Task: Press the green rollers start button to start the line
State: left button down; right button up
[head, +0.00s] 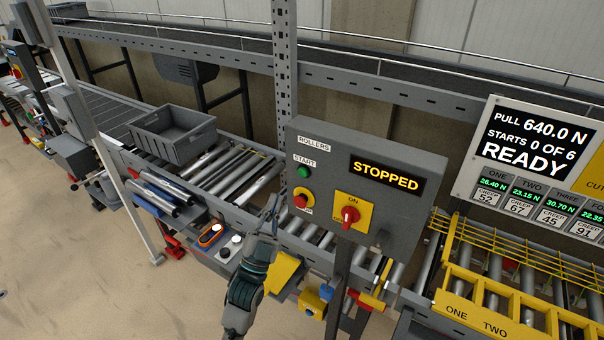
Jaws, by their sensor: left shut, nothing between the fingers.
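The green start button (303,172) sits on the grey control box (340,143), under the labels ROLLERS and START. Its display (385,174) reads STOPPED in yellow. Below the green button is a red stop button (301,201) on a yellow plate. A red rotary switch (350,214) sits to its right, on a yellow plate marked ON. My left gripper (273,207) is shut and empty, pointing up, just left of the red button and below the green one in the picture. It appears apart from the green button. My right gripper is not in view.
A grey crate (175,138) stands on the roller conveyor at left. A perforated post (285,60) rises behind the control box. A readout board (535,150) shows READY at right, above a yellow guard frame (500,300). Sandy floor at lower left is open.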

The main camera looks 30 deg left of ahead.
aim_at(303, 173)
pick_arm(q)
jog(key=w, duration=0.8)
jog(key=shift+d+b, duration=0.3)
jog(key=shift+d, duration=0.05)
jog(key=shift+w, duration=0.2)
dwell(0.9)
jog(key=shift+w+r, duration=0.1)
jog(key=shift+w, duration=0.15)
